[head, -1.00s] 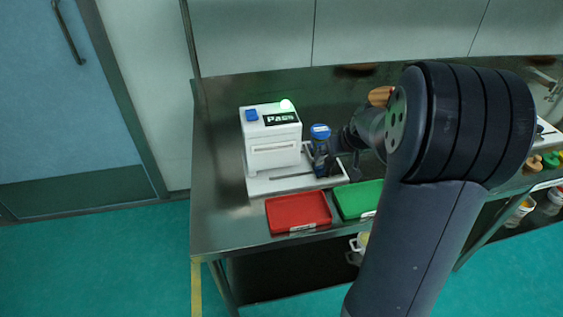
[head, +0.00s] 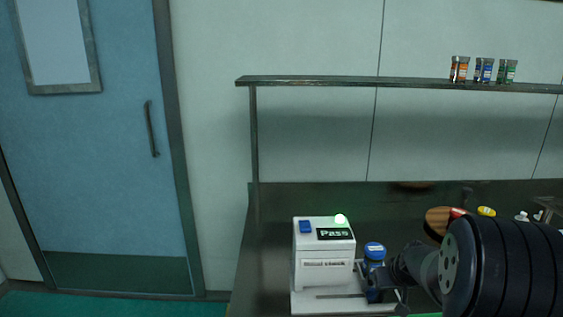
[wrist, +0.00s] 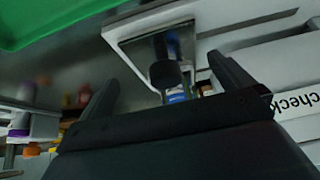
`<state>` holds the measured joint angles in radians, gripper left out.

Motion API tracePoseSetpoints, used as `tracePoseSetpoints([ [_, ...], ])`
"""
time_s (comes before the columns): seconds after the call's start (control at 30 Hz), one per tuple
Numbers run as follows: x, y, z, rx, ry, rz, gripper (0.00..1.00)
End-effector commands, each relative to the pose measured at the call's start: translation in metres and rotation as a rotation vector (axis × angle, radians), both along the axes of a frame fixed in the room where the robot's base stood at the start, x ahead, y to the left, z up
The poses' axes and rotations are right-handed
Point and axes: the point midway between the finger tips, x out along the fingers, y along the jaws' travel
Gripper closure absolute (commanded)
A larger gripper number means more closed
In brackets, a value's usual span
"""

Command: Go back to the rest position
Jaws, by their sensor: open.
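My gripper (head: 392,278) is at the lower right in the head view, beside a jar with a blue lid (head: 375,252). In the wrist view my gripper (wrist: 167,82) has its two fingers spread apart, with part of a blue and dark object (wrist: 180,97) showing between them. I cannot tell whether the fingers touch it. The jar stands at the right side of a white checking machine (head: 325,265). The machine's display reads "Pass" and its green lamp (head: 341,219) is lit.
A shelf (head: 350,83) above the bench carries an orange, a blue and a green-labelled jar (head: 484,70). A green tray (wrist: 50,18) shows in the wrist view. A wooden round piece (head: 438,222) and small bottles lie behind my arm. A blue door (head: 100,170) is at left.

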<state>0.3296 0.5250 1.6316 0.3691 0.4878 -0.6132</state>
Motion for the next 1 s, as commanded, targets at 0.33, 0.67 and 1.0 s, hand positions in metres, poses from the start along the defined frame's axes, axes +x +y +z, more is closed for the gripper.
tracePoseSetpoints([
  [0.33,0.011,0.000,-0.017,0.000,-0.001,0.000,0.00],
  [0.67,0.009,0.000,-0.013,0.000,-0.001,0.000,0.00],
  [1.0,-0.019,0.000,0.037,0.000,-0.004,-0.001,0.00],
])
